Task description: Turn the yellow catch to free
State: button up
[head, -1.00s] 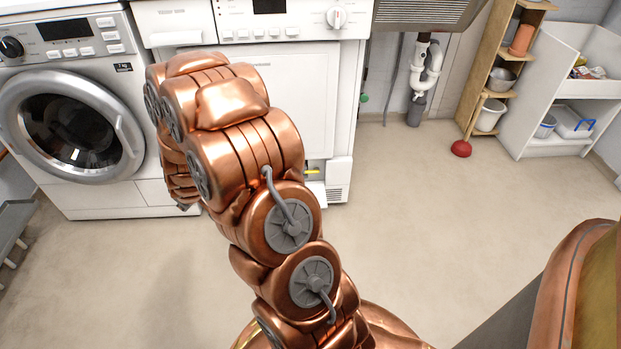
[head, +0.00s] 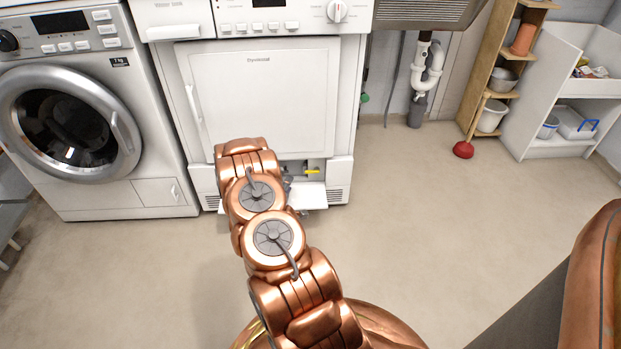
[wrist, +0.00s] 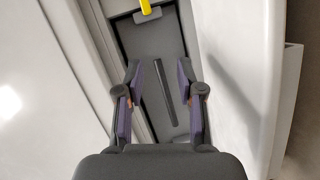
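The yellow catch (head: 312,172) is a small bar in the open recess at the bottom of the white dryer (head: 262,95). In the head view it lies roughly level. In the wrist view the catch (wrist: 146,8) shows at the top edge, partly cut off, on a grey mount. My gripper (wrist: 160,76) is open and empty, its two fingers apart over the dark recess. The catch is beyond the fingertips and slightly left of the middle between them, not touched. In the head view my arm hides part of the recess and most of the gripper.
A washing machine (head: 70,125) stands left of the dryer. White walls of the opening (wrist: 232,75) run close on the right of the fingers in the wrist view. The floor (head: 420,220) between is clear.

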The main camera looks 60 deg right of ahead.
aim_at(312, 173)
jog(key=s+d, duration=0.1)
jog(key=s+h, duration=0.1)
jog(key=s, duration=0.1)
jog(key=s+d+f+n+h, duration=0.1)
jog(key=s, duration=0.1)
jog(key=shift+s+d, duration=0.1)
jog(key=shift+d, duration=0.25)
jog(key=b+x, duration=0.3)
jog(key=x, duration=0.3)
jog(key=shift+d+f+b, duration=0.1)
jog(key=shift+d+b, duration=0.15)
jog(key=shift+b, duration=0.1)
jog(key=shift+d, duration=0.55)
jog(key=shift+c, duration=0.3)
grip_shut()
